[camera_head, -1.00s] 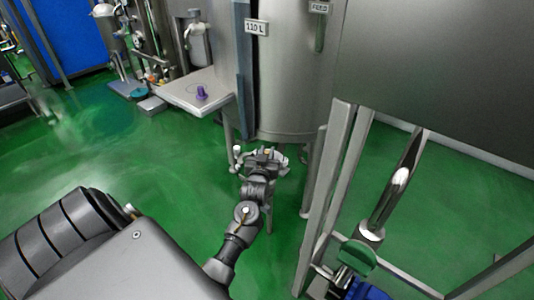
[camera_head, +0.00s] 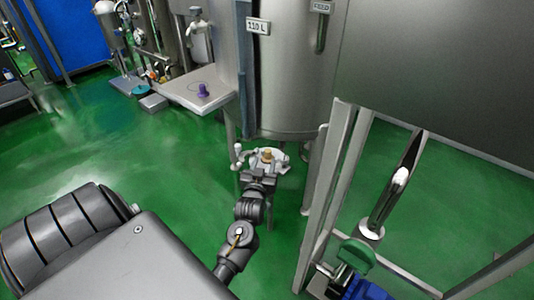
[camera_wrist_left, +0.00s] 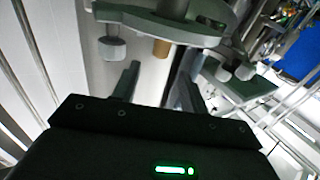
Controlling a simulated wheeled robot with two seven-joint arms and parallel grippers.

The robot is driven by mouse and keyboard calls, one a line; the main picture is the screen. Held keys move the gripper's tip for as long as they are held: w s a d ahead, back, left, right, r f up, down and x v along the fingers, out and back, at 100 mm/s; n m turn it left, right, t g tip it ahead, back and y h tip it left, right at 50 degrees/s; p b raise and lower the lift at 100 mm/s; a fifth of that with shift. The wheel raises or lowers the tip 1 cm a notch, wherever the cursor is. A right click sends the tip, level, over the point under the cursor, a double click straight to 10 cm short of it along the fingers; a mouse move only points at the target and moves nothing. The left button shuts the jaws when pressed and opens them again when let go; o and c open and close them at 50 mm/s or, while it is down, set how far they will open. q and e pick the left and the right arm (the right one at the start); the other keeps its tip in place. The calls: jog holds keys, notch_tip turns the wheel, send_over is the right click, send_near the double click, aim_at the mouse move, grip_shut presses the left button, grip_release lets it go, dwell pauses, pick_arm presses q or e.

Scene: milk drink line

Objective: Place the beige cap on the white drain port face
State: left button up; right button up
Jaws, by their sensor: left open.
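The small beige cap (camera_head: 267,155) stands on the pale drain port face (camera_head: 278,162) below the tank, as far as the head view shows. In the left wrist view the beige cap (camera_wrist_left: 161,47) sits against the grey-green clamp plate, just beyond my fingertips. My left gripper (camera_head: 260,174) is just on the near side of the port. In the wrist view the left gripper (camera_wrist_left: 158,76) is open, with nothing between its fingers and a gap to the cap. The contact under the cap is too small to judge. My right gripper is not in view.
White clamp knobs (camera_head: 237,148) stick out beside the port. The steel tank (camera_head: 290,90) is above and behind it, with legs around. A steel frame post (camera_head: 325,200) stands to the right. Green floor is clear at left.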

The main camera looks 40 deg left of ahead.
pick_arm(q)
jog(key=s+d+f+m+g+h, duration=0.5)
jog(key=s+d+f+h, duration=0.2)
jog(key=s+d+f, duration=0.6)
jog(key=s+d+f+m+g+h, duration=0.1)
jog(key=s+d+f+g, duration=0.1)
jog(key=s+f+g, duration=0.2)
jog(key=s+d+f+m+g+h, duration=0.1)
jog(key=s+d+f+g, duration=0.2)
jog(key=s, duration=0.7)
notch_tip(320, 180, down, 3)
jog(key=shift+s+d+r+m+g, duration=0.2)
jog(key=shift+s+m+g, duration=0.1)
jog(key=shift+m+g, duration=0.1)
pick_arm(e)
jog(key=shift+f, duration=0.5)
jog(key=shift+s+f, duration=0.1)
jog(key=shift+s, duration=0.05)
pick_arm(q)
jog(key=shift+a, duration=0.1)
